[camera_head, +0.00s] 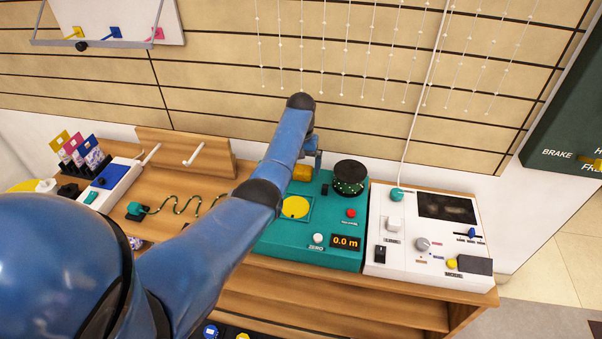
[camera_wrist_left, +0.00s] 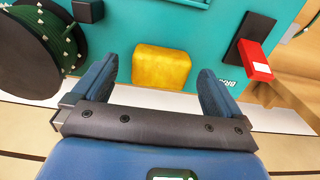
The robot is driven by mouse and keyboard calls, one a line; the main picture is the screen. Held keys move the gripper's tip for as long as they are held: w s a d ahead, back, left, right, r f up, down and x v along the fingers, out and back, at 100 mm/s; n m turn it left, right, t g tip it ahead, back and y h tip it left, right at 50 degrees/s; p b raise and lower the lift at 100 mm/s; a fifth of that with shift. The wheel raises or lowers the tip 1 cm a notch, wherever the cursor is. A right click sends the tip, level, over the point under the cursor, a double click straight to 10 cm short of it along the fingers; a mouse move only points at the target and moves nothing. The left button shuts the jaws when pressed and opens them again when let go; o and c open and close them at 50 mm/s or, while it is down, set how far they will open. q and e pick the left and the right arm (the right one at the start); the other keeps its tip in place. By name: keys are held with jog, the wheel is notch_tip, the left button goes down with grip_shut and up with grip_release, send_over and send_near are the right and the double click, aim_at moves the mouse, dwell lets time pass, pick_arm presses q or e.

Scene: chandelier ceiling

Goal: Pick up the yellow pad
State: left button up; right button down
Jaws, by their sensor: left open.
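The yellow pad (camera_head: 303,173) is a small rounded block at the back of the teal console (camera_head: 330,258). In the left wrist view the pad (camera_wrist_left: 162,68) sits against the teal surface, between the two blue fingers. My left gripper (camera_head: 316,158) is open and close to the pad; a gap shows between each finger and the pad. Part of the pad is hidden by my left arm in the head view. My right gripper is not in view.
A dark reel with green cord (camera_head: 349,177) stands just right of the gripper. A red block (camera_wrist_left: 254,60) on a dark lever shows in the left wrist view. A white control panel (camera_head: 408,255) is at the right. A yellow disc (camera_head: 295,207) lies on the console.

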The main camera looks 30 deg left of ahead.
pick_arm(q)
notch_tip(320, 180, down, 4)
jog(key=shift+s+a+r, duration=0.1)
jog(key=shift+s+r, duration=0.05)
jog(key=shift+r, duration=0.1)
jog(key=c, duration=1)
jog(key=shift+r, duration=0.15)
jog(key=shift+r, duration=0.85)
notch_tip(320, 180, up, 12)
jog(key=p, duration=0.2)
notch_tip(320, 180, up, 4)
jog(key=p, duration=0.3)
send_over(300, 171)
jog(key=shift+r+p, duration=0.65)
jog(key=shift+r, duration=0.4)
